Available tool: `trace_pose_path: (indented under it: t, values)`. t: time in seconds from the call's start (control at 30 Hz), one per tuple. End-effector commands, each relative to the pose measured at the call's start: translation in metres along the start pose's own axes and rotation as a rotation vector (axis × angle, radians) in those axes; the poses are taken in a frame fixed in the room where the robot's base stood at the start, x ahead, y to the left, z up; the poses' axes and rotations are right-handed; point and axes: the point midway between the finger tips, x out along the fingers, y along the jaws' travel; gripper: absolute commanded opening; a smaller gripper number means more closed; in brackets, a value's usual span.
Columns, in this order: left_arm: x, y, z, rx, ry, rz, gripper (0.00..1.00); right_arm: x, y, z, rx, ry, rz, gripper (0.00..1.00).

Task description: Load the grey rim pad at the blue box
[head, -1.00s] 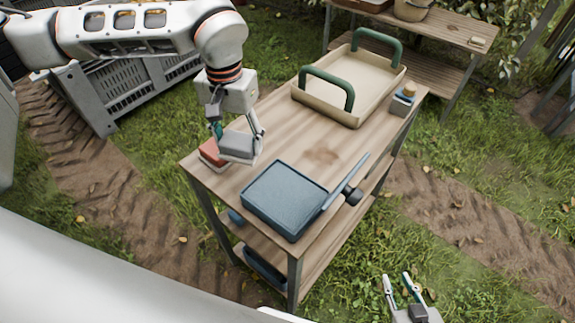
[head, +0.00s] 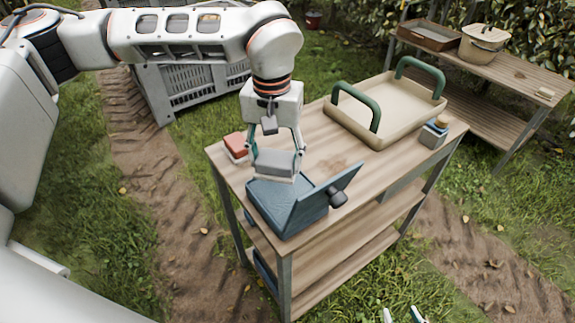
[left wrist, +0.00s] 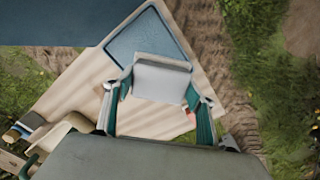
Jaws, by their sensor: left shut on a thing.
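The grey pad (head: 275,164) is held between the fingers of my left gripper (head: 275,155). It hangs above the far edge of the blue box (head: 283,208), roughly level; a gap to the box is hard to judge. The box is shallow and open, with a tilted blue lid (head: 335,192) bearing a dark knob on its right side. In the left wrist view the pad (left wrist: 160,78) covers the near corner of the box (left wrist: 150,42). Only the fingertips of my right gripper (head: 403,315) show at the bottom edge, apart and empty.
A red-topped block (head: 235,144) lies on the wooden table (head: 340,150), left of the held pad. A beige tray with green handles (head: 385,115) and a small blue-grey box (head: 433,134) stand toward the back right. A grey crate (head: 190,85) sits behind on the grass.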

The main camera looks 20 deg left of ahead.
Motion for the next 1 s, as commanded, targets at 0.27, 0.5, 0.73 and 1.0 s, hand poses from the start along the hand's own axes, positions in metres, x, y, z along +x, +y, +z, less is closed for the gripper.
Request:
trace_pose_path:
  t: [0.27,0.5,0.73,1.0]
  values:
    - [-0.001,0.027,0.000,-0.037,-0.002,-0.003,0.38,0.006,-0.003,0.015,0.001,-0.010,-0.002,0.40]
    - [0.015,0.026,0.001,-0.034,-0.005,-0.003,0.38,0.012,-0.006,0.027,0.005,-0.014,-0.005,0.40]
    - [0.041,0.026,0.001,-0.034,-0.007,-0.003,0.38,0.020,-0.010,0.049,0.002,-0.031,-0.008,0.40]
    - [0.056,0.026,0.001,-0.033,-0.004,-0.003,0.38,0.025,-0.006,0.053,-0.014,-0.031,0.001,0.40]
